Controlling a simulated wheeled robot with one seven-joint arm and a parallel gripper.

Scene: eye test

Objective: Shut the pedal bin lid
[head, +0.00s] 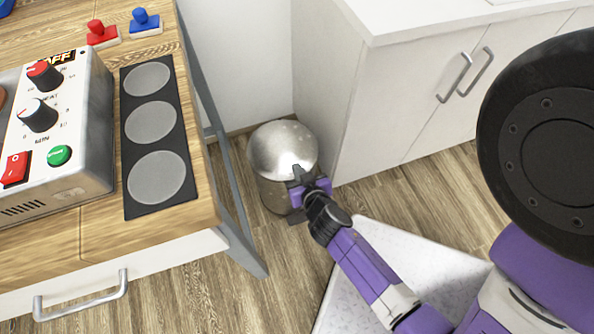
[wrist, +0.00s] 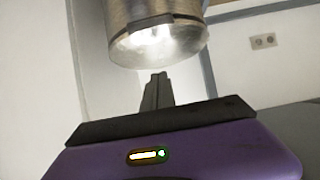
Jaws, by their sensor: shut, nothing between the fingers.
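The pedal bin (head: 272,190) is a round, shiny metal bin on the floor between the wooden table and the white cabinet. Its domed silver lid (head: 278,146) lies down over the body, and I see no open gap. In the wrist view the bin appears upside down at the top, with its lid (wrist: 160,48) facing my fingers. My gripper (head: 297,172) is shut and empty, at the front right of the lid in the head view. In the wrist view the fingertips (wrist: 155,76) are just short of the lid; I cannot tell whether they touch it. My gripper hides part of the bin's front.
The wooden table (head: 205,213) with a grey leg stands left, bearing a control box (head: 75,150) and a dark three-disc panel (head: 130,200). A white cabinet (head: 385,100) with handles stands right of the bin. Floor (head: 190,285) in front of the table is clear.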

